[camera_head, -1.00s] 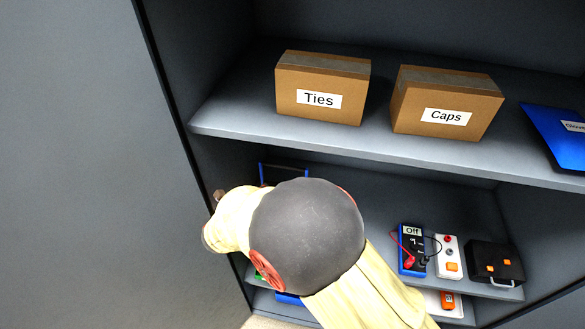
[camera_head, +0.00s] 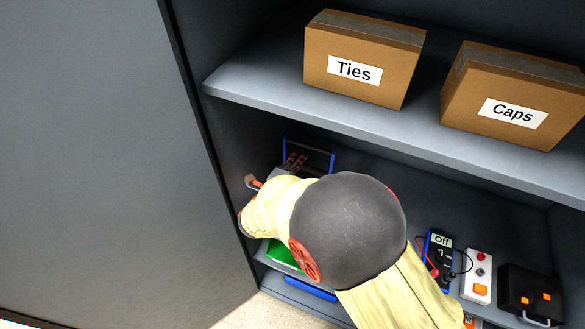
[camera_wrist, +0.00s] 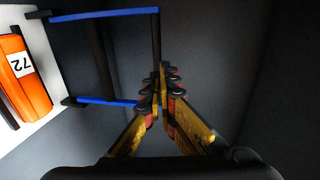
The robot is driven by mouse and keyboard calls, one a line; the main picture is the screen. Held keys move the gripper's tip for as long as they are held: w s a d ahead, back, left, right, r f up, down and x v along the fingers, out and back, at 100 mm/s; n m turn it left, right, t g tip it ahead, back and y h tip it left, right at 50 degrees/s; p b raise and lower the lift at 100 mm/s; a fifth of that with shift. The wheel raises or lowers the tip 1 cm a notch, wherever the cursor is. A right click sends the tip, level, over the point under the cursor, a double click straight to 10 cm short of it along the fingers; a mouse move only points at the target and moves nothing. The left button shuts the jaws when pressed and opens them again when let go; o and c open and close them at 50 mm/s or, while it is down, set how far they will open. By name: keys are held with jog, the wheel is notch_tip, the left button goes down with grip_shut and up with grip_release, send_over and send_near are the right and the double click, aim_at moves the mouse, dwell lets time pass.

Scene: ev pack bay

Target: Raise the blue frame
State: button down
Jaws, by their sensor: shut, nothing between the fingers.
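The blue frame (camera_head: 312,148) stands on the lower shelf at the left in the head view, partly hidden behind my arm. In the wrist view, two blue bars (camera_wrist: 108,102) are joined by black bars, one across their right end. My gripper (camera_wrist: 163,72) is shut and empty, with its fingertips very near that right-hand black bar; I cannot tell whether they touch it. In the head view, its dark and red fingers (camera_head: 295,160) show at the frame's left part.
Boxes marked Ties (camera_head: 355,71) and Caps (camera_head: 512,112) stand on the shelf above. A blue meter (camera_head: 438,260), a white control box (camera_head: 477,275) and a black case (camera_head: 530,293) sit to the right.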

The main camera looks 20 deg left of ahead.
aim_at(308, 145)
jog(key=shift+x, duration=2.4)
jog(key=shift+r, duration=0.1)
jog(key=p, duration=0.1)
jog(key=w+g+p, duration=0.1)
jog(key=p, duration=0.1)
jog(key=shift+w+d+r, duration=0.15)
jog(key=shift+w+r, duration=0.05)
jog(key=shift+w, duration=0.1)
jog(key=shift+x, duration=1)
jog(key=shift+s, duration=0.1)
jog(key=shift+r, duration=0.1)
